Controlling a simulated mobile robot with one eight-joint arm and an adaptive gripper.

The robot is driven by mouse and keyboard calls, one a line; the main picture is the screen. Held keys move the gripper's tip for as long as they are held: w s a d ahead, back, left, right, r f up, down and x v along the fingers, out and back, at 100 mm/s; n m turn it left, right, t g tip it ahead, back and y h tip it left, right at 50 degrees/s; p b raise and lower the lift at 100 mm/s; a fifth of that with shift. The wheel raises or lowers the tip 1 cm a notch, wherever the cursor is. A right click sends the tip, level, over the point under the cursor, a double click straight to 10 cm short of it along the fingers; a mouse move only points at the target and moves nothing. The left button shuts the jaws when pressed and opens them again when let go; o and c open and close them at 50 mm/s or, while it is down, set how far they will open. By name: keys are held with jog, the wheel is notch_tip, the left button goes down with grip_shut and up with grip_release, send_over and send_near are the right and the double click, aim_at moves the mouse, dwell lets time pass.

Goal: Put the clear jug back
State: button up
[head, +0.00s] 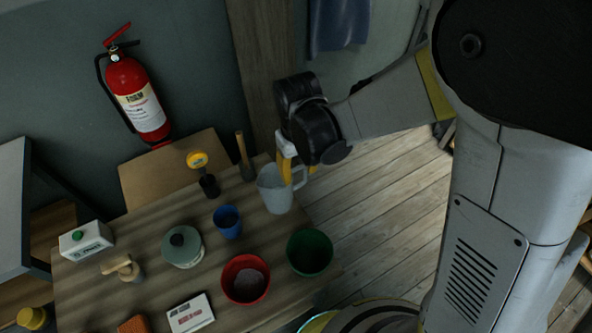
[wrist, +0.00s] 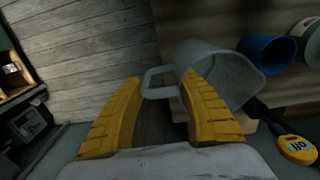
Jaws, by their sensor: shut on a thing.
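The clear jug (head: 274,192) is a pale, see-through vessel with a loop handle, at the table's back right corner. It also shows in the wrist view (wrist: 225,78), tilted in that picture, with its handle between the yellow fingers. My gripper (head: 291,171) is at the handle side of the jug and shut on it; its fingertips also show in the wrist view (wrist: 161,80). The jug looks upright in the head view. I cannot tell whether its base touches the table or is slightly above it.
On the wooden table (head: 150,225) a blue cup (head: 228,222), a green bucket (head: 310,252), a red bucket (head: 246,280) and a lidded pot (head: 183,246) stand near the jug. A yellow-headed gauge (head: 197,160) and a wooden-handled tool (head: 244,157) are behind. Open floor lies right.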

jog(key=shift+w+a+f, duration=0.1)
jog(key=shift+a+f, duration=0.2)
jog(key=shift+f, duration=0.1)
jog(key=shift+f+b, duration=0.7)
jog(key=shift+f, duration=1.05)
jog(key=shift+f, duration=0.1)
jog(key=o, duration=1.4)
jog(key=shift+c, duration=0.2)
